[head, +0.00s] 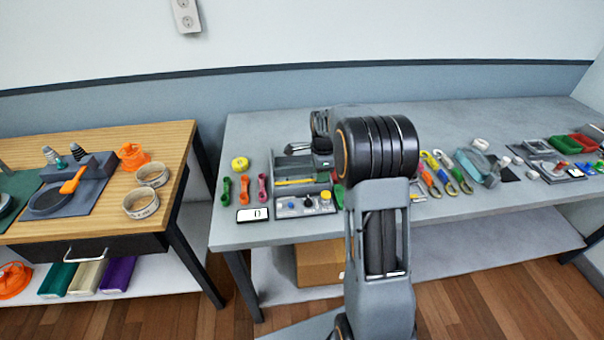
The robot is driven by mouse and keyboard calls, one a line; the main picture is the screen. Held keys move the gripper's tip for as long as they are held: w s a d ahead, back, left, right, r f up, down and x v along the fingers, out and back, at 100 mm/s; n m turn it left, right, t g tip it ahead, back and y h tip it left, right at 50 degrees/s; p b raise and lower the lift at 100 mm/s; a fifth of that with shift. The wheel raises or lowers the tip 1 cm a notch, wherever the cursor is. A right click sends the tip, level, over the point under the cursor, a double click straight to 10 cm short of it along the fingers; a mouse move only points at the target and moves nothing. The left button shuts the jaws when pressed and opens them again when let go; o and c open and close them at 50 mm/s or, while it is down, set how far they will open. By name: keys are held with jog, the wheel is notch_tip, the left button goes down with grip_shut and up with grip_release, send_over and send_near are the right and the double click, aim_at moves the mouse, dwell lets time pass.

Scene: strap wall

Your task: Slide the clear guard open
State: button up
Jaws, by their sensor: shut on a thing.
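The clear guard is hard to make out; no clear pane stands out in the head view. A grey fixture (293,168) with a yellow bar along its front stands on the grey table, behind a button box (304,205). My gripper (322,150) is over the right end of this fixture, partly hidden behind my arm's big black joint. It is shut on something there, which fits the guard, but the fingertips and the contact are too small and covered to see.
Coloured carabiners (440,172) and red and green bins (565,144) are to the right. A wooden table (110,190) stands left across a gap.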

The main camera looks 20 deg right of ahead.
jog(key=shift+w+d+r+p, duration=0.1)
jog(key=shift+w+d+p, duration=0.15)
jog(key=shift+w+p, duration=0.8)
jog(key=shift+w+d+f+p, duration=0.1)
jog(key=shift+w+d+p, duration=0.25)
jog(key=shift+w, duration=1.35)
jog(key=shift+w+d+r+p, duration=0.1)
jog(key=shift+w+d+p, duration=0.1)
jog(key=shift+w+p, duration=0.9)
jog(key=shift+w+b, duration=0.3)
jog(key=o, duration=0.6)
jog(key=shift+c, duration=0.2)
jog(key=shift+r+p, duration=2.1)
jog(key=shift+r, duration=0.85)
jog(key=shift+c, duration=0.4)
